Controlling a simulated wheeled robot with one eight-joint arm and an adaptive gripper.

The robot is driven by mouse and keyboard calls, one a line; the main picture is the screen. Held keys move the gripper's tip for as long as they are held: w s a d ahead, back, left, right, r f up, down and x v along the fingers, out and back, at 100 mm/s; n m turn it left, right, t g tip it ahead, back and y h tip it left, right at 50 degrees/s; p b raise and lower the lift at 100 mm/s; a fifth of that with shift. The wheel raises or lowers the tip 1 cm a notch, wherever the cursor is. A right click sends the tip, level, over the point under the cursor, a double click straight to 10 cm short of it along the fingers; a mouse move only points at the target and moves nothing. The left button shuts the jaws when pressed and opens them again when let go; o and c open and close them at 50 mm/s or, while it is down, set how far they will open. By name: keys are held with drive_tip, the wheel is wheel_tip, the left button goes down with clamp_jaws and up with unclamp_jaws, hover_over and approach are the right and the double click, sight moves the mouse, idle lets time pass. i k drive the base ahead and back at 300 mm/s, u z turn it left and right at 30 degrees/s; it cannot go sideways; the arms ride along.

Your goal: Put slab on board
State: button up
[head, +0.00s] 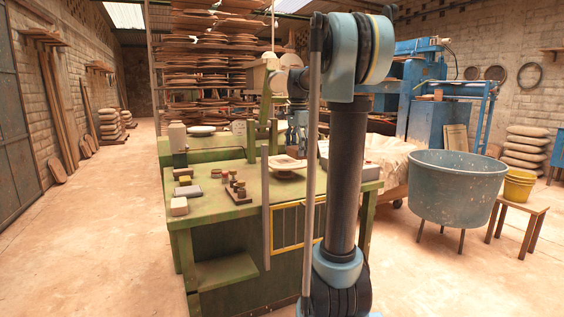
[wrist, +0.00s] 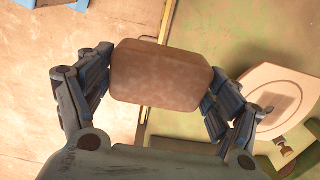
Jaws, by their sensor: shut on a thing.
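The slab (wrist: 161,75) is a brown block with rounded corners. In the wrist view it sits between the two fingers of my gripper (wrist: 158,88), which is shut on it. Below it are the table's edge and the floor. A pale rounded board (wrist: 280,92) lies on the green table to the right, apart from the slab, with a darker patch on it.
The green table (head: 225,205) carries several small blocks (head: 180,206) and a little rack (head: 236,190) at left. A large blue-grey tub (head: 456,190) and a stool with yellow buckets (head: 519,186) stand to the right. The floor at left is clear.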

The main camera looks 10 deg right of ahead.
sight(286, 162)
drive_tip(key=i, duration=1.05)
